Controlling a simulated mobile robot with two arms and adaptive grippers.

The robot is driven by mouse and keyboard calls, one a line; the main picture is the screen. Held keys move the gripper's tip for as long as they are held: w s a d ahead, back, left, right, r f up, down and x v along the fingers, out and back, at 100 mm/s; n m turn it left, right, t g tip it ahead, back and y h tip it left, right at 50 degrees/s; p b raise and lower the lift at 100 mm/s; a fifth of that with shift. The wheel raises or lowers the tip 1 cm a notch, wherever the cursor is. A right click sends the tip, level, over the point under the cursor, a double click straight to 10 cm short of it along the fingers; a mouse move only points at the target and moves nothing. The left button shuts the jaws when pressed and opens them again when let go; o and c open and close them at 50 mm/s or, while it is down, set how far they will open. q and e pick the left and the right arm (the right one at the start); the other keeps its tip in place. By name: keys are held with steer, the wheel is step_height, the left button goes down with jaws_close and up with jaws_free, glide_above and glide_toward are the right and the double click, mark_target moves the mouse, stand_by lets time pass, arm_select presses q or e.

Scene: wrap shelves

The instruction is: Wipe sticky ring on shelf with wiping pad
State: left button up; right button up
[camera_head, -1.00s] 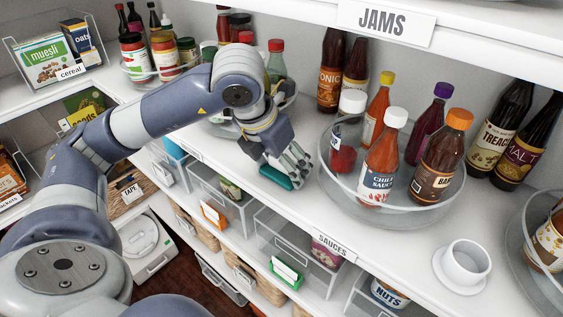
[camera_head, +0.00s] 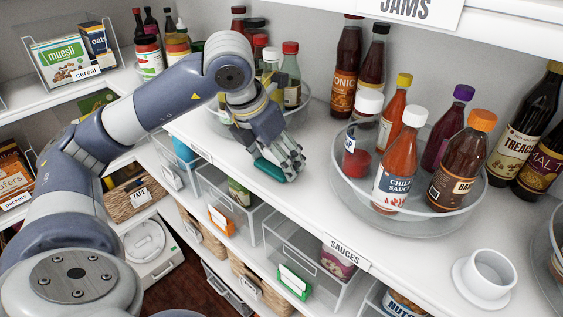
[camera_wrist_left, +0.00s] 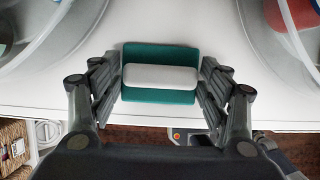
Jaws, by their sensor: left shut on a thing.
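The wiping pad is teal with a pale grey grip block; in the head view its teal part (camera_head: 271,170) shows under my left fingers. My left gripper (camera_head: 284,168) is shut on the pad at the white shelf (camera_head: 318,209), near its front edge, between two turntables. In the left wrist view the pad (camera_wrist_left: 160,92) lies between the two fingers of my left gripper (camera_wrist_left: 160,78). I cannot tell for sure whether the pad touches the shelf. No sticky ring is visible in these frames. My right gripper is not in view.
A clear turntable (camera_head: 405,222) with several sauce bottles stands right of the gripper. Another turntable (camera_head: 292,112) with bottles stands behind it. Clear bins (camera_head: 232,199) sit on the shelf below.

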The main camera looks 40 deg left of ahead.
mark_target(297, 177)
arm_select(q)
steer(key=shift+a+f+b, duration=0.15)
steer(key=shift+a+b, duration=0.35)
steer(key=shift+a, duration=0.7)
steer(key=shift+d+p, duration=0.35)
steer(key=shift+d, duration=0.35)
steer(key=shift+s+d, duration=0.1)
steer(key=shift+d, duration=1.05)
steer(key=shift+s+d+p, duration=0.15)
steer(key=shift+d+p, duration=0.4)
steer(key=shift+d, duration=1.2)
steer(key=shift+a+r+p, duration=0.1)
steer(key=shift+r+p, duration=2.15)
steer(key=shift+r, duration=0.85)
